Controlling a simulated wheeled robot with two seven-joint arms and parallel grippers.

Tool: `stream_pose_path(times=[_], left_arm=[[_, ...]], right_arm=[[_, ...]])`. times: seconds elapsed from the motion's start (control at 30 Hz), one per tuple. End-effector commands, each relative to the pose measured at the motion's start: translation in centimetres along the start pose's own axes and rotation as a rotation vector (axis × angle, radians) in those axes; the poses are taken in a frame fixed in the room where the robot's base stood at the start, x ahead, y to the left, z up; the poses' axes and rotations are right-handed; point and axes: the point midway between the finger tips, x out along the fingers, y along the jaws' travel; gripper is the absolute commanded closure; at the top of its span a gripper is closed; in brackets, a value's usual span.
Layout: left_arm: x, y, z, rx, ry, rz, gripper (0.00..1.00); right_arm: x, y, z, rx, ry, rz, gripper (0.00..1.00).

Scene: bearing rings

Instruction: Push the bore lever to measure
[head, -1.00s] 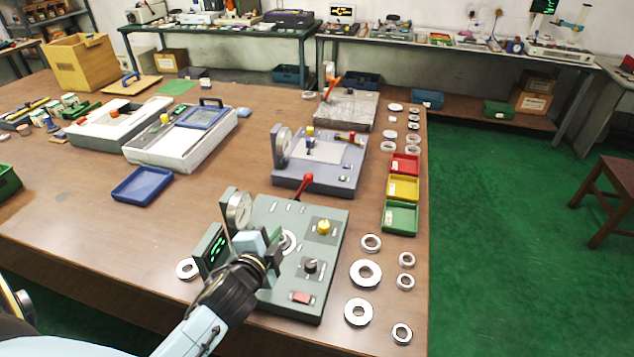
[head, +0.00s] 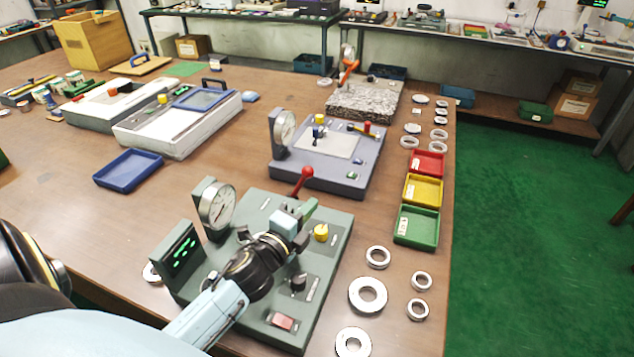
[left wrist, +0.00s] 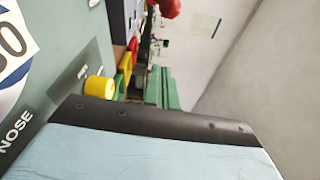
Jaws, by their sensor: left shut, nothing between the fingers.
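The bore lever, a red ball on a short red stem (head: 302,180), stands at the far edge of the green-grey gauge base (head: 335,232). My left gripper (head: 308,211) is shut and empty above that base, just nearer than the lever and beside a yellow knob (head: 321,232). I cannot tell whether it touches the lever. In the left wrist view a red ball (left wrist: 165,7) shows at the top, the yellow knob (left wrist: 99,88) at left, and the gripper's green fingers (left wrist: 162,88) in the middle. A round dial (head: 217,210) and a green-digit display (head: 180,250) stand at the base's left.
Several metal rings, one large (head: 368,294), lie right of the base. Red (head: 428,163), yellow (head: 423,189) and green (head: 416,226) trays line the right side. A second gauge (head: 325,160) stands behind. A blue tray (head: 129,170) lies at left with bare table around it.

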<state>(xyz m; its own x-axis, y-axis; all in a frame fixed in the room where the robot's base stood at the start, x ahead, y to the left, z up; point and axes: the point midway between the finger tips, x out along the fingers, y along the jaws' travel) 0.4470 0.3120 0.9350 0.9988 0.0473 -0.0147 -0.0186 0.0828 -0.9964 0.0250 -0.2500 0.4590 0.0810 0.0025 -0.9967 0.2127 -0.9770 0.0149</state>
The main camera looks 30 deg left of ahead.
Motion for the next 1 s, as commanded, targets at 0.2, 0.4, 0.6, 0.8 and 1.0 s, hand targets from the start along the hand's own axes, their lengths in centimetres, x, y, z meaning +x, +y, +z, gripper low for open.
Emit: stream_pose_path(times=[0.2, 0.4, 0.6, 0.8, 1.0], left_arm=[[0.1, -0.1, 0.0, -0.001, 0.000, 0.000, 1.00], [1.8, -0.2, 0.0, -0.001, 0.001, -0.003, 1.00], [5.6, -0.2, 0.0, 0.000, 0.000, -0.003, 1.00], [9.5, -0.1, 0.0, -0.001, 0.000, -0.002, 1.00], [9.2, -0.1, 2.4, 0.001, -0.001, 0.002, 1.00]], right_arm=[[-0.1, 0.0, -0.2, 0.000, 0.004, 0.000, 0.64], [-0.1, 0.1, -0.7, 0.000, 0.011, 0.001, 0.64], [0.0, 0.1, -0.7, 0.000, 0.012, 0.001, 0.64], [0.3, 0.1, -0.7, 0.000, 0.013, 0.001, 0.64], [-0.1, 0.1, -0.9, 0.000, 0.015, 0.002, 0.64]])
